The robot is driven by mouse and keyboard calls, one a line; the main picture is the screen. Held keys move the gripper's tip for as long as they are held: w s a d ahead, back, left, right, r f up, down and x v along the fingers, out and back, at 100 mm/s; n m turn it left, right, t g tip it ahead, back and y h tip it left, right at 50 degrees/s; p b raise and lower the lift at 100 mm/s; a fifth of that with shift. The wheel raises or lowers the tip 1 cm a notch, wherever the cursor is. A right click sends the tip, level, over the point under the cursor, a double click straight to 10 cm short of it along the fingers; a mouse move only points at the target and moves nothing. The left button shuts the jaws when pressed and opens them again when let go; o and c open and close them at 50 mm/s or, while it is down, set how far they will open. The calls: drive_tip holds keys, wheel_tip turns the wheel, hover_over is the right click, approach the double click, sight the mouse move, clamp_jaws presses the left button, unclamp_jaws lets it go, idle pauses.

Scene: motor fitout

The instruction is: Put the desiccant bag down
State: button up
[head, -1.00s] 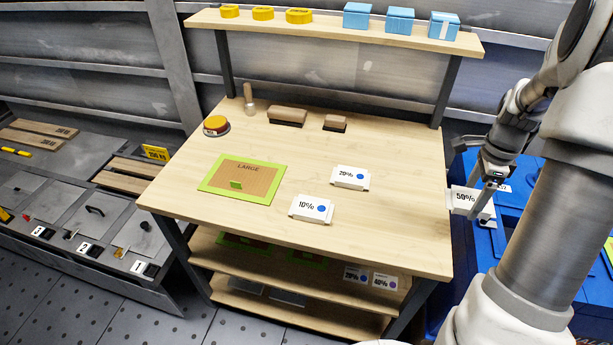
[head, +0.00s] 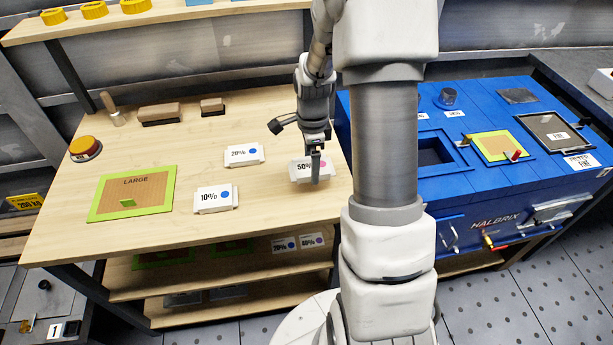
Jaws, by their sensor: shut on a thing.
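The desiccant bag, a white packet marked 50% (head: 301,170), is at the right end of the wooden workbench top (head: 165,235) in the head view. My gripper (head: 316,172) points down and is shut on it, covering part of its label and right side. Whether the bag touches the bench or hangs just above it, I cannot tell. Two similar white packets lie to its left, one marked 20% (head: 243,155) and one marked 10% (head: 215,198).
A blue HALBRIX cabinet (head: 480,195) stands to the right, beyond my arm. The bench front is clear. A shelf (head: 170,18) runs above the back.

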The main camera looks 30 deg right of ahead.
sight(307, 186)
drive_tip(key=shift+w+a+f, duration=0.1)
drive_tip(key=shift+a+f, duration=0.3)
drive_tip(key=shift+a, duration=0.1)
drive_tip(key=shift+f+b, duration=0.3)
drive_tip(key=shift+f, duration=1.6)
drive_tip(key=shift+f, duration=0.2)
drive_tip(key=o, duration=1.2)
drive_tip(key=shift+o, duration=0.2)
drive_tip(key=shift+r, duration=0.1)
